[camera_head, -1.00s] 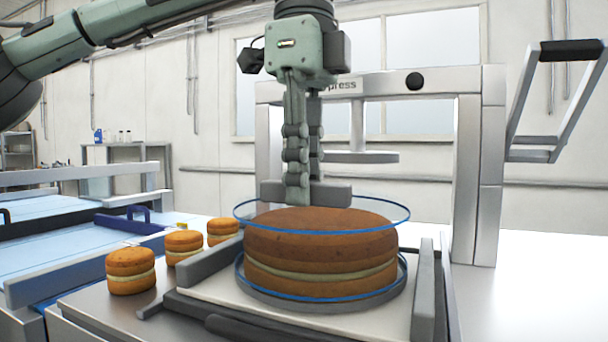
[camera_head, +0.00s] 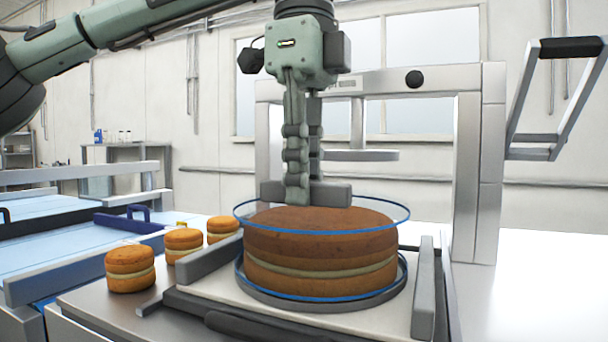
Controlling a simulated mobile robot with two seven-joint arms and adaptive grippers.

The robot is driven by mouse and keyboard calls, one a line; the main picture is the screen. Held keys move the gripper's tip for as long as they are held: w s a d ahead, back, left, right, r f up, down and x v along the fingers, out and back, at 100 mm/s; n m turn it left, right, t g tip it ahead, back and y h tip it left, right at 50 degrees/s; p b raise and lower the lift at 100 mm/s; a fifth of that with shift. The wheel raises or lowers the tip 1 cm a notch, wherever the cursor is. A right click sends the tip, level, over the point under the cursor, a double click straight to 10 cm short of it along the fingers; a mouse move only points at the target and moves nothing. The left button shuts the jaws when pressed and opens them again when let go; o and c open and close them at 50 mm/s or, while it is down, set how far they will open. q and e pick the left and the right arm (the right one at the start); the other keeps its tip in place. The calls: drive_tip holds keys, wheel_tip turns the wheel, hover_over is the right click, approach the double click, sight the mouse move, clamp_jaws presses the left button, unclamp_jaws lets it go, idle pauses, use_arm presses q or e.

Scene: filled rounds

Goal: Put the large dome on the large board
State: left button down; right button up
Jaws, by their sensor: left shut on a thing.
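The large dome (camera_head: 242,224) looks like a clear cover with a blue upper ring and a blue lower ring, standing upright around a big filled round cake. The large board (camera_head: 320,303) appears as a grey disc under the cake. The dome's lower ring lies close to the board's surface around the cake's foot; whether it touches cannot be made out. My left gripper (camera_head: 300,192) points straight down at the middle of the dome's top. It is shut on the dome, its fingers hiding the part they grip. My right gripper is out of view.
The board sits on a pale plate between grey rails (camera_head: 424,288). A metal press frame (camera_head: 468,180) with a round pressing plate (camera_head: 360,156) stands close behind. Several small filled rounds (camera_head: 130,270) stand at left. The white table at right (camera_head: 530,290) is clear.

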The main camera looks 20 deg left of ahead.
use_arm(q)
drive_tip(key=c, duration=0.9)
unclamp_jaws()
